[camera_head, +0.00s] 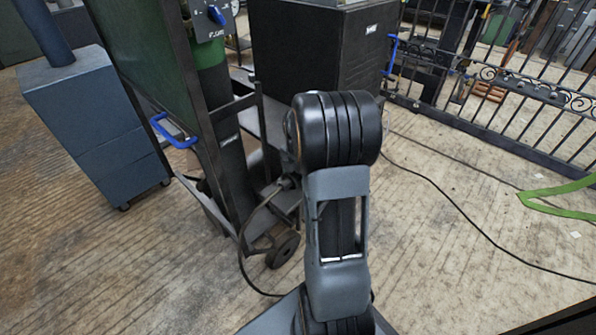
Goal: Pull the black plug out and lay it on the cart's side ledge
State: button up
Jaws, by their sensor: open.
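My arm rises in the middle of the view and hides what lies behind it, and my gripper cannot be made out. A dark fitting (288,183) with a black cable shows just left of my arm; I cannot tell whether it is the black plug. The cable (243,235) loops from it down to the floor. A black box-shaped cabinet (300,45) stands behind my arm, with a narrow grey ledge (262,118) along its lower left. I cannot tell whether this is the cart's side ledge.
A blue-grey cabinet (100,130) is farther left. A black iron fence (500,95) runs behind right. Another cable (450,200) crosses open floor on the right.

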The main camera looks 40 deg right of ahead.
aim_at(286, 181)
jog(key=shift+c, duration=0.2)
grip_shut()
dwell(0.8)
jog(key=shift+a, duration=0.4)
dwell(0.6)
jog(key=shift+s+a, duration=0.25)
jog(key=shift+a, duration=0.8)
jog(key=shift+s+a, duration=0.2)
jog(key=shift+a, duration=0.8)
